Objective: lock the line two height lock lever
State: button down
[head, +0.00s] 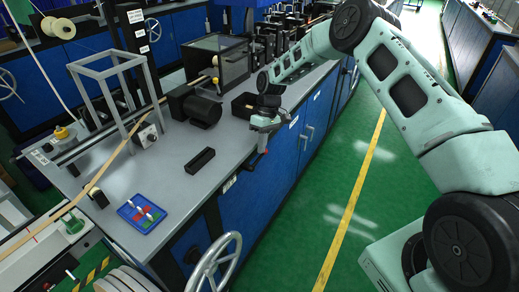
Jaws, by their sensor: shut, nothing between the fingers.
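My gripper (264,143) hangs at the bench's front edge, pointing down, at the end of my pale green arm. Its fingers are small and dark here, and they look shut with nothing between them. A small dark lever-like part with a touch of red (256,160) shows just below the fingertips, by the blue cabinet front. I cannot tell whether it is the height lock lever, whether the gripper touches it, or which way it is set. A grey handwheel (236,243) stands at the front of the near cabinet. No line two label is readable.
The grey bench top (180,190) carries a black motor (203,110), a long black block (200,160), a blue tray (142,213) with coloured pieces and a black open bin (243,105). A grey frame (110,85) stands behind. The green aisle floor (330,200) right of the bench is clear.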

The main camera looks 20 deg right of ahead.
jog(key=shift+w+d+f+b, duration=0.15)
jog(key=shift+d+f+b, duration=0.1)
jog(key=shift+f+b, duration=0.15)
jog(key=shift+w+d+f+b, duration=0.2)
jog(key=shift+f+b, duration=0.1)
jog(key=shift+f, duration=0.15)
jog(key=shift+s+d+f+b, duration=0.1)
jog(key=shift+d+f+b, duration=0.2)
jog(key=shift+f+b, duration=0.25)
jog(key=shift+f, duration=0.15)
jog(key=r+p, duration=0.1)
jog(key=r, duration=0.1)
jog(key=r+p, duration=0.2)
jog(key=r, duration=0.1)
jog(key=shift+w+a+r+p, duration=0.3)
jog(key=shift+w, duration=0.05)
jog(key=w+d+r+b, duration=0.3)
jog(key=w+d, duration=0.2)
jog(key=d, duration=0.1)
jog(key=shift+w+d+r, duration=0.35)
jog(key=shift+w+r, duration=0.05)
